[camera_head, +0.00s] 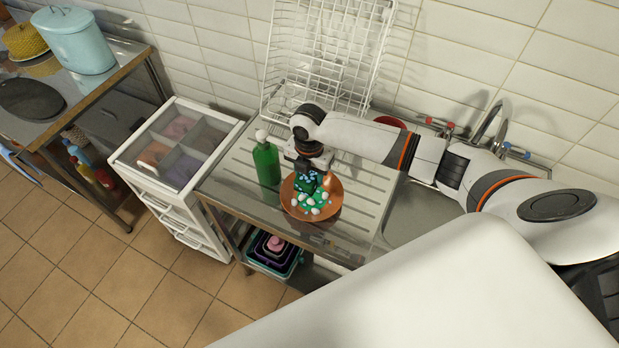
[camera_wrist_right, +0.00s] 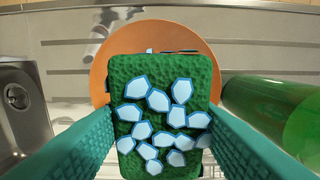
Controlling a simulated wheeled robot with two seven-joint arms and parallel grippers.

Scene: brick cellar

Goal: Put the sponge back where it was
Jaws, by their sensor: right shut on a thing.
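The green sponge with white, blue-edged patches (camera_head: 314,207) is at the orange-brown plate (camera_head: 333,189) on the draining board. In the right wrist view the sponge (camera_wrist_right: 122,72) fills the middle, with the round plate (camera_wrist_right: 98,78) behind it. My right gripper (camera_head: 308,182) points down over the plate, its teal fingers on either side of the sponge, shut on it. I cannot tell whether the sponge touches the plate, as it hides the space below. My left gripper is not in view.
A green bottle (camera_head: 266,162) stands just left of the plate. A white wire dish rack (camera_head: 325,55) is behind. The sink and tap (camera_head: 490,122) are to the right. A white drawer cart (camera_head: 178,150) stands left. The board's front right (camera_head: 362,215) is clear.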

